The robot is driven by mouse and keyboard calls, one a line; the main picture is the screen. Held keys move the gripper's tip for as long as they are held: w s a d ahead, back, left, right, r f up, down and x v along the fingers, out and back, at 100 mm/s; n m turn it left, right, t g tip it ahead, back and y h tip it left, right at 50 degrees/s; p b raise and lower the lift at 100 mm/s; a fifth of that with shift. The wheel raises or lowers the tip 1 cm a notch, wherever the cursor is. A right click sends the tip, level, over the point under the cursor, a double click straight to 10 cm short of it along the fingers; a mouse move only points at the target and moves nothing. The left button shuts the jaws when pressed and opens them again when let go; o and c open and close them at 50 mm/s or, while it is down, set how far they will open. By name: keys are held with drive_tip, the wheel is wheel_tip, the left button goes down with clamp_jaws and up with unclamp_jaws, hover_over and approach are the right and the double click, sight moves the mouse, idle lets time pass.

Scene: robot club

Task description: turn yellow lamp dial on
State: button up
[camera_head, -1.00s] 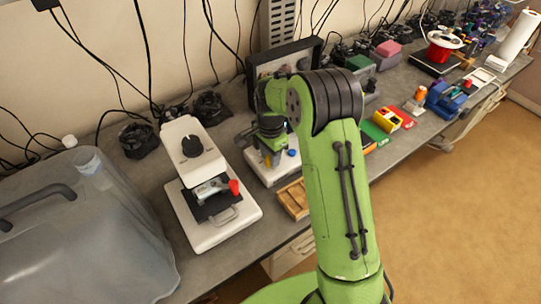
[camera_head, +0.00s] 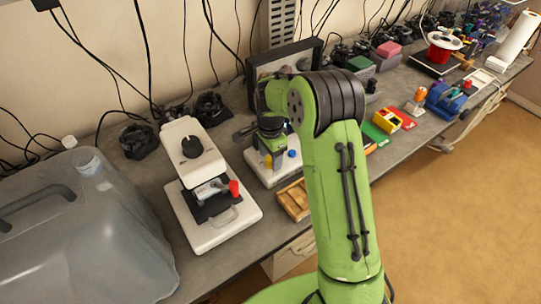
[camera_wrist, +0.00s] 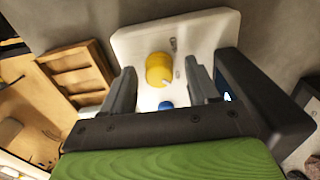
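The yellow lamp dial (camera_wrist: 158,70) is a round knob with a small pale mark, on a white base plate (camera_wrist: 125,42). In the wrist view it sits between the two grey fingers of my gripper (camera_wrist: 160,76). The fingers are spread, with visible gaps on both sides of the dial. A blue knob (camera_wrist: 166,104) is on the same plate, closer to my palm and partly hidden by it. In the head view the white plate (camera_head: 262,174) and blue knob (camera_head: 292,153) show below my wrist. My arm hides much of the lamp there.
A wooden tray (camera_head: 294,201) lies beside the plate, near the bench's front edge. A white device (camera_head: 222,228) with a black knob and red handle stands to the left. A dark-framed panel (camera_head: 285,59) stands behind. Coloured items line the bench to the right.

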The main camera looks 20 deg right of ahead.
sight(270, 158)
wheel_tip(270, 158, up, 16)
drive_tip(key=p, duration=0.2)
drive_tip(key=shift+f, duration=0.15)
idle(0.4)
